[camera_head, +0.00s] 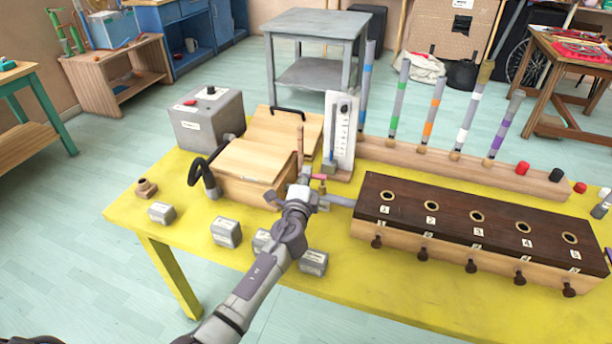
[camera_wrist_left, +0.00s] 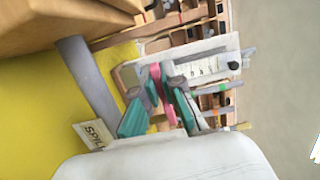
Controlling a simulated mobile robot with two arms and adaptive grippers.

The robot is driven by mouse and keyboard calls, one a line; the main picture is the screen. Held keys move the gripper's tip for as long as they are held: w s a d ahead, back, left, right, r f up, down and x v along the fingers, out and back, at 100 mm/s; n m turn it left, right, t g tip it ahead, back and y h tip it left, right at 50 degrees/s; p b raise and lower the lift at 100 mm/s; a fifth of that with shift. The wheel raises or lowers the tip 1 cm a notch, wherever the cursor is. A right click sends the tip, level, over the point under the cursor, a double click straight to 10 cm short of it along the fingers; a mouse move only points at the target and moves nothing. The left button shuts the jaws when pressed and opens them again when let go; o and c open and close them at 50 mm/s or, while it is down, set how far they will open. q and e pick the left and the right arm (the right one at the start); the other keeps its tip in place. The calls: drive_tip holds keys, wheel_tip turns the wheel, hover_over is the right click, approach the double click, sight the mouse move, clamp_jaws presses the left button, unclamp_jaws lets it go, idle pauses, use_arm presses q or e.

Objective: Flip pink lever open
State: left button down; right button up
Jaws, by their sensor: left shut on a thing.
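The pink lever (camera_head: 320,176) shows as a small pink bar near the foot of the white gauge panel (camera_head: 342,130). My left gripper (camera_head: 308,188) is at the lever and partly hides it. In the left wrist view the pink lever (camera_wrist_left: 155,78) stands between the teal fingers of my left gripper (camera_wrist_left: 160,108), which is shut on it. The exact contact at the fingertips is hard to see. The grey pipe (camera_head: 340,201) runs beside the gripper to the dark-topped wooden box (camera_head: 465,213). My right gripper is not in view.
A wooden bellows-like box (camera_head: 255,165) and a grey control box (camera_head: 208,118) stand left of the gripper. Several grey weights, one a block (camera_head: 226,232), lie near the front edge of the yellow table (camera_head: 190,255). Striped tubes stand in a rack (camera_head: 480,168) behind.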

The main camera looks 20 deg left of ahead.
use_arm(q)
drive_tip(key=shift+w+m+h, duration=0.2)
drive_tip(key=shift+m+h, duration=0.35)
drive_tip(key=shift+h, duration=0.35)
drive_tip(key=shift+w+m+h, duration=0.2)
drive_tip(key=shift+m+h, duration=0.35)
drive_tip(key=shift+h, duration=0.35)
drive_tip(key=c, duration=1.3)
unclamp_jaws()
drive_tip(key=s, duration=1.2)
drive_tip(key=shift+a, duration=0.35)
drive_tip(key=shift+s+f, duration=0.1)
